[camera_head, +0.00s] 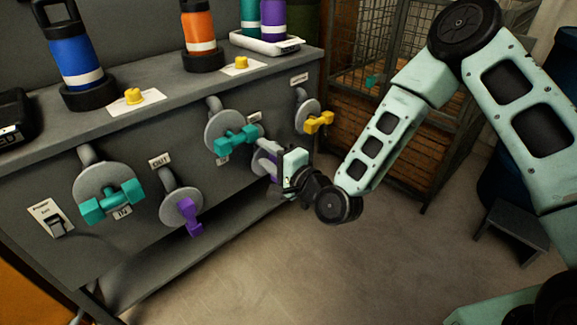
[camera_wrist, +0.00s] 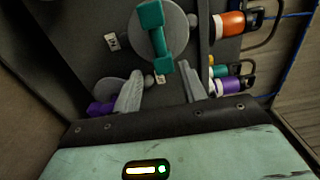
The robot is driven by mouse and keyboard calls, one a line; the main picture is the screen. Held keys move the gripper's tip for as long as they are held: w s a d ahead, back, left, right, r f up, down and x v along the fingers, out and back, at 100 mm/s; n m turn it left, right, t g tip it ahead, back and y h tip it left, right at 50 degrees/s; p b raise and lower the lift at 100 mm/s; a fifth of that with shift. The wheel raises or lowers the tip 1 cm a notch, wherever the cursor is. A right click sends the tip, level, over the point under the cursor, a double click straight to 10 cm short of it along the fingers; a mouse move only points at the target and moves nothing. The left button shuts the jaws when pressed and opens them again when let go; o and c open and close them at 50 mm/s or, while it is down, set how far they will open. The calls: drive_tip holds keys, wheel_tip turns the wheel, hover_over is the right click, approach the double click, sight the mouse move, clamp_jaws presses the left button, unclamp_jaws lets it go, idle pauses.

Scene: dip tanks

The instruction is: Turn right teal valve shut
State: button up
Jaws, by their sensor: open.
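The right teal valve (camera_head: 237,139) has a bar handle on a round grey disc, on the front of the grey tank bench. In the wrist view its teal handle (camera_wrist: 156,38) stands above my fingers, its lower end near the gap between them. My gripper (camera_head: 274,178) is to the lower right of this valve in the head view. In the wrist view my gripper (camera_wrist: 162,84) has its two grey fingers apart with nothing between them. It looks clear of the handle. A purple valve (camera_head: 264,164) is partly hidden behind my gripper.
A left teal valve (camera_head: 110,201), a lower purple valve (camera_head: 187,208) and a yellow valve (camera_head: 319,122) also stick out from the bench front. Bottles and yellow knobs stand on top. A wire cage (camera_head: 385,50) stands behind my arm. The floor before the bench is open.

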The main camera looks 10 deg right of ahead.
drive_tip(key=v, duration=0.7)
drive_tip(key=shift+s, duration=0.1)
